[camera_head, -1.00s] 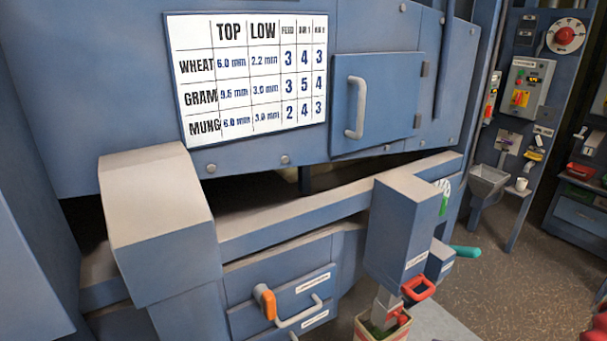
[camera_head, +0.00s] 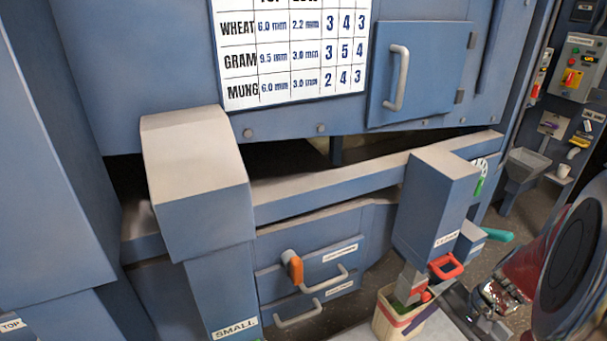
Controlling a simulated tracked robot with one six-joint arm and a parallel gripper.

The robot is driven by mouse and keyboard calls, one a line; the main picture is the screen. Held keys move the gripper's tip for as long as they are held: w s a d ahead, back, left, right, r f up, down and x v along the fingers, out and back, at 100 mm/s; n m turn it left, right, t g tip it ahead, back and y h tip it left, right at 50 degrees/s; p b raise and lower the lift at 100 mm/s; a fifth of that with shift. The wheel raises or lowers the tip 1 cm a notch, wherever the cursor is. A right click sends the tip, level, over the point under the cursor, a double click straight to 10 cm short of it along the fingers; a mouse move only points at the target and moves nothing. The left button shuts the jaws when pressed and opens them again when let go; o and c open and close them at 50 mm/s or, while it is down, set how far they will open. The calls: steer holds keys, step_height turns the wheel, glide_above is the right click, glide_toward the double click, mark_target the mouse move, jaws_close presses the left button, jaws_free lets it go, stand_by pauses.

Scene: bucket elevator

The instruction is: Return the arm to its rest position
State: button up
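My arm shows at the lower right, with a large dark disc-shaped joint and a red link cut by the frame edge. My gripper (camera_head: 480,312) seems to be the grey and metallic part low at the right, beside the small bin. Its fingertips are not clear, so I cannot tell whether it is open or shut, or whether it touches anything.
A blue machine with a white settings chart (camera_head: 290,55) and a handled door (camera_head: 415,70) fills the view. Below are drawers (camera_head: 325,265) with an orange lever (camera_head: 293,266), a spout with a red handle (camera_head: 446,266) and a cream bin (camera_head: 405,315). Control panels (camera_head: 580,68) stand at right.

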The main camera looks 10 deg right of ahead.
steer(key=w+a+r+n+t+h, duration=0.2)
steer(key=a+r+n+t+h, duration=0.2)
steer(key=a+r+n, duration=0.9)
steer(key=a+r, duration=0.4)
steer(key=shift+t+h, duration=0.3)
steer(key=shift+h, duration=0.1)
steer(key=shift+r, duration=0.1)
